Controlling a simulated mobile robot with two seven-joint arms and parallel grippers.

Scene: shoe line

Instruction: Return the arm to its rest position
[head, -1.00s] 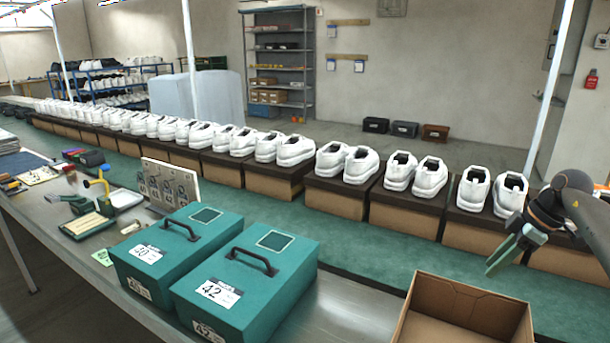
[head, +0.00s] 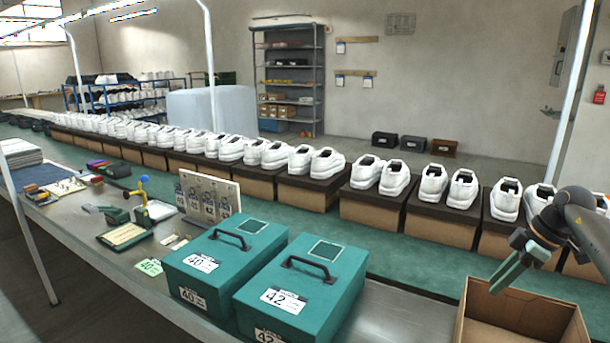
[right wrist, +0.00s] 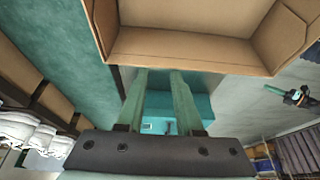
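My right gripper (head: 505,278) comes in from the right in the head view. It is empty, above the back left edge of an open cardboard box (head: 530,317). In the right wrist view, the two green fingers (right wrist: 159,78) are apart with nothing between them. The cardboard box also shows ahead of the fingers (right wrist: 185,48).
Two teal boxes, labelled 40 (head: 228,240) and 42 (head: 325,262), stand on the metal bench. White shoes (head: 378,173) on brown boxes line the green belt (head: 400,255) behind. A tag board (head: 208,190) and small tools are at the left.

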